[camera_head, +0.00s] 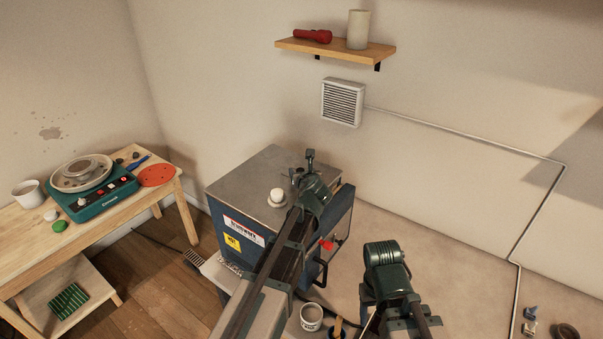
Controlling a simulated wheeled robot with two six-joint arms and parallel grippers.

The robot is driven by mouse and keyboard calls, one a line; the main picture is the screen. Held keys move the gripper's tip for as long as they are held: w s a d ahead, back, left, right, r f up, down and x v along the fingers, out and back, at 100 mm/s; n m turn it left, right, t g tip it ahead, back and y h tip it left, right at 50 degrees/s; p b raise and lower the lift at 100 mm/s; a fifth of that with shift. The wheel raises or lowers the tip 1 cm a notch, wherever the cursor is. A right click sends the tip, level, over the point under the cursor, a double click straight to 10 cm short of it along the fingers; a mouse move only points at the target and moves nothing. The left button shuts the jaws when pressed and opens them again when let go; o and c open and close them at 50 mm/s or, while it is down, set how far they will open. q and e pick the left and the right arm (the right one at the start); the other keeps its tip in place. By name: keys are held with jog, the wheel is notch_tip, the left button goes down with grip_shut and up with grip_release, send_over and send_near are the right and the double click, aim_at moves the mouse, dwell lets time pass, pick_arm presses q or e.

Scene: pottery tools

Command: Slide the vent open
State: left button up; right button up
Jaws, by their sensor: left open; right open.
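A blue kiln-like box (238,228) with a grey metal top stands in the middle. A white round knob (277,195) sits on a small round plate on that top, and may be the sliding vent. My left gripper (304,160) is open and empty over the top's right part, to the right of the knob and apart from it. A white louvred vent (343,102) is on the wall behind; its slats show, but I cannot tell whether it slides. My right gripper (384,254) is open, low to the right of the box; its fingertips are hard to make out.
A wooden table (110,219) at left holds a teal pottery wheel (105,198), a white cup (28,192) and small tools. A shelf (340,49) hangs above the wall vent. A mug (311,317) stands low in front. The box's left top is clear.

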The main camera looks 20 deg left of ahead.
pick_arm(q)
grip_shut()
dwell(1.3)
